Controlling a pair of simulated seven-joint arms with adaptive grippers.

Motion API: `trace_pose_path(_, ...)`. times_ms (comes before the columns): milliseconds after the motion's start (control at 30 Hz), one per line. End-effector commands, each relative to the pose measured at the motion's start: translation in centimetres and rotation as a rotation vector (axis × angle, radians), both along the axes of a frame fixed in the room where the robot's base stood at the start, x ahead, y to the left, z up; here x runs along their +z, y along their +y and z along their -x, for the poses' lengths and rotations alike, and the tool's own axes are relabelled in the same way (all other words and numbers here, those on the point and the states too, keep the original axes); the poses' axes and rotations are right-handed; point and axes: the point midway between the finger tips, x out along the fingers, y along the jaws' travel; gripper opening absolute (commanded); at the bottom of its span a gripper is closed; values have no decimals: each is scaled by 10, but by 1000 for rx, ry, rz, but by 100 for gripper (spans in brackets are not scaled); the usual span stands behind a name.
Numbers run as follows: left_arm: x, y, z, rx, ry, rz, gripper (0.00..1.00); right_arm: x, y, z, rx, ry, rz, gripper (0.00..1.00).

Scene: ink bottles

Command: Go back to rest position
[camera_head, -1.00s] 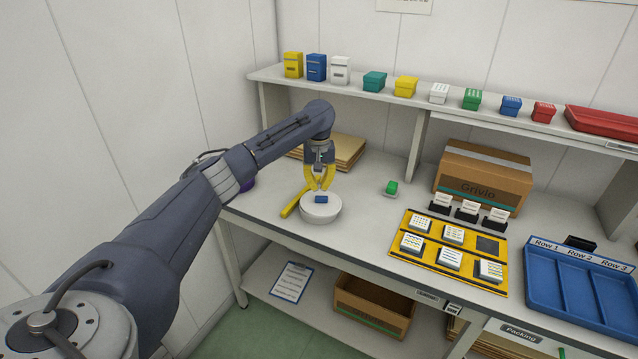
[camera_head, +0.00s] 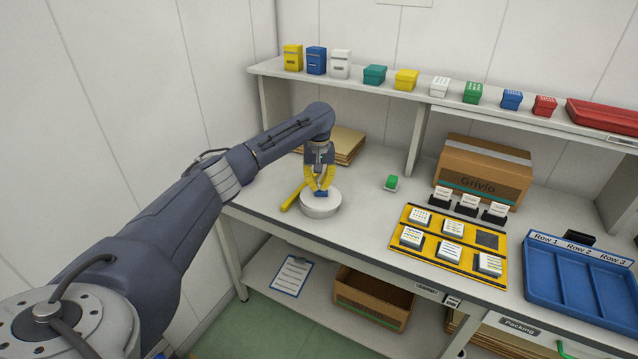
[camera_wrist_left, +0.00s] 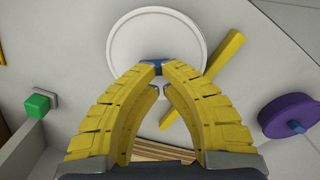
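My left gripper (camera_head: 320,187) has yellow curved fingers and points down over a round white disc (camera_head: 321,209) on the bench. Its fingertips are closed on a small blue box (camera_head: 321,194). The left wrist view shows the blue box (camera_wrist_left: 151,67) between the tips, with the white disc (camera_wrist_left: 117,48) behind it. The fingers hide part of the box, so I cannot tell whether it still touches the disc. My right gripper is not in view.
A yellow bar (camera_head: 292,199) lies beside the disc. A shelf (camera_head: 420,101) with coloured boxes runs behind. A purple round item (camera_wrist_left: 285,117) is nearby.

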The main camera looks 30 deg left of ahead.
Motion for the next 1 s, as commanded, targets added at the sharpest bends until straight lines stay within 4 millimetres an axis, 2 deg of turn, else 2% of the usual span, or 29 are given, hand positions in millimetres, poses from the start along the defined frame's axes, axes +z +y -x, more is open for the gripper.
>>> trace_pose_path(733,-19,0,0,0,0,0,0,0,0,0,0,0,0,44)
trace_pose_path(1000,-20,0,0,0,1,0,0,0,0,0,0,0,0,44)
